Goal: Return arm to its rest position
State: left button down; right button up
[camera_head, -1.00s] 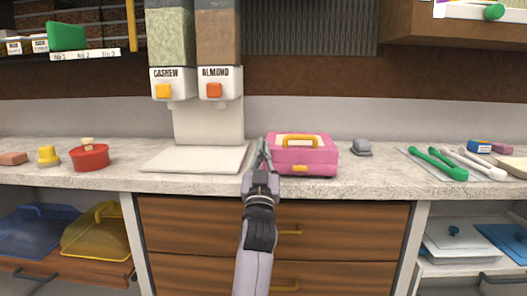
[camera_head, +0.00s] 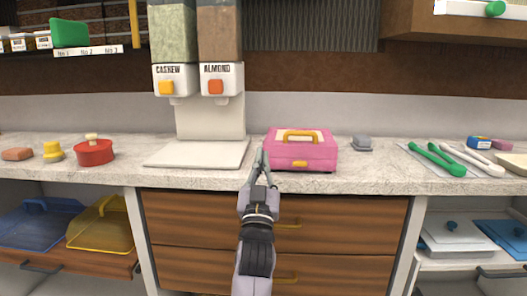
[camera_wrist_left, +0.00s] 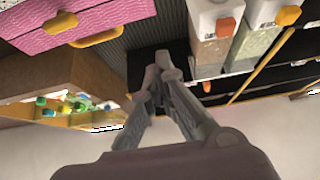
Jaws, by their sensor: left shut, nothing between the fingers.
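My left gripper (camera_head: 261,168) is in front of the counter's front edge, just left of a pink box (camera_head: 303,155) with a yellow handle and latch. Its fingers are shut with nothing between them. In the left wrist view the shut fingers (camera_wrist_left: 160,72) point away from the camera, and the pink box (camera_wrist_left: 60,22) shows at the upper left, apart from them. My right gripper is not in view.
Cashew (camera_head: 172,80) and almond (camera_head: 217,80) dispensers stand behind a white board (camera_head: 197,154). A red pot (camera_head: 93,153) is at left. Green tongs (camera_head: 438,160) and a grey item (camera_head: 362,143) are at right. Wooden drawers (camera_head: 340,225) lie below the counter.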

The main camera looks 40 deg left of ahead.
pick_arm(q)
jog(key=shift+s+d+f, duration=0.25)
jog(key=shift+s+f, duration=0.2)
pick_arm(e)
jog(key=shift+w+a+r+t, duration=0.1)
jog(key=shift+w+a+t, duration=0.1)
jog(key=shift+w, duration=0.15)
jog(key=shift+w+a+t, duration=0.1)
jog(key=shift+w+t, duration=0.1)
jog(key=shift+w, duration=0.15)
